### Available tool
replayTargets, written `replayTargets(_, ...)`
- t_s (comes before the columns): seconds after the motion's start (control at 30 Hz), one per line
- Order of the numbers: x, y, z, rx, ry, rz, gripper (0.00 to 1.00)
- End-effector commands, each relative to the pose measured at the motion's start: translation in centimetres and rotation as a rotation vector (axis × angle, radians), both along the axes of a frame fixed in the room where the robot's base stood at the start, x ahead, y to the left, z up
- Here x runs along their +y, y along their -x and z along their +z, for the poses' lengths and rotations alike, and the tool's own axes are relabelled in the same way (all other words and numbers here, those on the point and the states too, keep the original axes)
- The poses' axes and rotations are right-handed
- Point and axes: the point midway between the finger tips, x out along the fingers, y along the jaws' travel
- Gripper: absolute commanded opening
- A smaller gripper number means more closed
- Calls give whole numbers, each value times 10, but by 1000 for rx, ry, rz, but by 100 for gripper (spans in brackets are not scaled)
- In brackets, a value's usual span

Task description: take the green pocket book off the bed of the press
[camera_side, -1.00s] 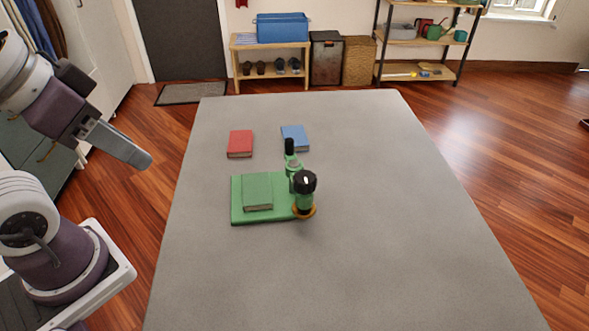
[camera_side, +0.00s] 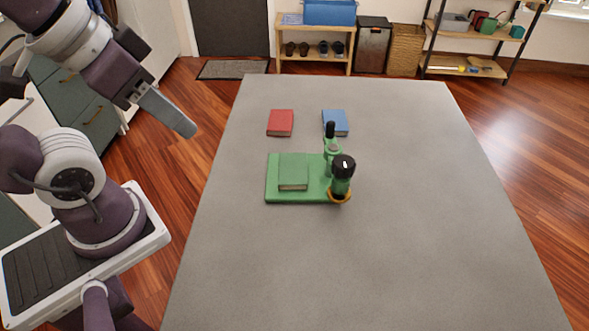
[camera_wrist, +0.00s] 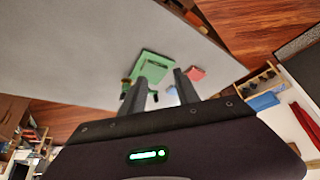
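The green pocket book (camera_side: 293,171) lies flat on the green bed (camera_side: 275,187) of the press, left of the press's upright (camera_side: 331,160) and its dark-knobbed part (camera_side: 343,172). My gripper (camera_side: 188,128) is in the air left of the table, well away from the press. In the wrist view my gripper's two fingers (camera_wrist: 160,79) stand apart with nothing seen between them. The green press bed (camera_wrist: 152,66) shows beyond the fingers; the book is hard to tell from it there.
A red book (camera_side: 281,122) and a blue book (camera_side: 335,122) lie behind the press. The grey table (camera_side: 400,240) is otherwise clear, with wide free room in front and to the right. A bench with a blue bin (camera_side: 330,12) stands beyond the table.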

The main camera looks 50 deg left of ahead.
Motion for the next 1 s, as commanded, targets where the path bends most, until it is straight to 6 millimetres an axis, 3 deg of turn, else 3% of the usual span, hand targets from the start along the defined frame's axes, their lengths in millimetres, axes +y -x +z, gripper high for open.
replayTargets(0.37,0,0,0,0,0,0,38)
replayTargets(0.6,0,0,0,0,0,0,78)
replayTargets(0.87,0,0,0,1,-2,-1,78)
replayTargets(1.0,5,-2,-14,131,-115,-118,78)
